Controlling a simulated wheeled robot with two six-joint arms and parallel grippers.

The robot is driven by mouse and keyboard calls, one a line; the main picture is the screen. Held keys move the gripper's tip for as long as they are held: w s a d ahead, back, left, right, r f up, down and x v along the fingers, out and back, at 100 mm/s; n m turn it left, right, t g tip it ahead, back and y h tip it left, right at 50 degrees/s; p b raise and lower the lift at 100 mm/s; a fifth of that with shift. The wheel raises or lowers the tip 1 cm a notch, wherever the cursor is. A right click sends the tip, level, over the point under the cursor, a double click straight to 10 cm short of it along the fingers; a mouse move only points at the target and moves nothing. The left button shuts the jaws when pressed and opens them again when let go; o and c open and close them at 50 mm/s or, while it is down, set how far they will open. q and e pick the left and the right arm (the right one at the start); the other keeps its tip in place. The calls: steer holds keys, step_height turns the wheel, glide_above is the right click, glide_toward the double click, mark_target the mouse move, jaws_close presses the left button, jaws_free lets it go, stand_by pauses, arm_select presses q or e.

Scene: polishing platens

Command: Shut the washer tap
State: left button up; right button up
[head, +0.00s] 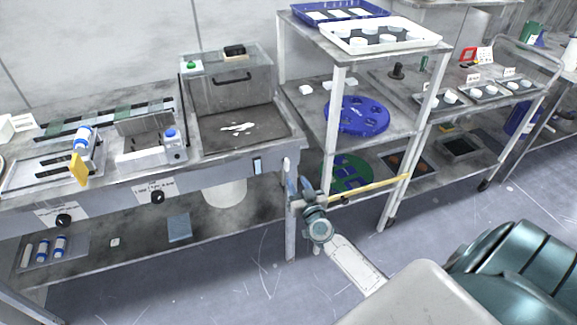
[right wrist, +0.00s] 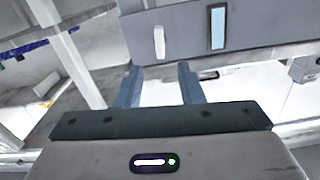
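A small white upright lever (right wrist: 159,42), which looks like the washer tap, is on the grey front panel of the bench with the sink basin (head: 240,125). It stands beside a light-blue framed strip (right wrist: 217,27); the strip also shows in the head view (head: 257,165). My right gripper (head: 300,187) is at the bench's front right corner. In the right wrist view my right gripper (right wrist: 161,78) has its two fingers apart with nothing between them, and the lever is just beyond them, apart from the fingertips. My left gripper is not in view.
Two black knobs (head: 157,197) (head: 64,220) with labels are farther left on the bench front. A shelf rack with a blue perforated disc (head: 357,116) and a white tray (head: 380,36) stands close on the right. A yellow bar (head: 370,189) crosses the rack's lower front.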

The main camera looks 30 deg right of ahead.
mark_target(288, 166)
steer(key=b+x, duration=0.1)
steer(key=x, duration=0.7)
steer(key=shift+w+f+b, duration=0.1)
steer(key=shift+w+b, duration=0.3)
jaws_close()
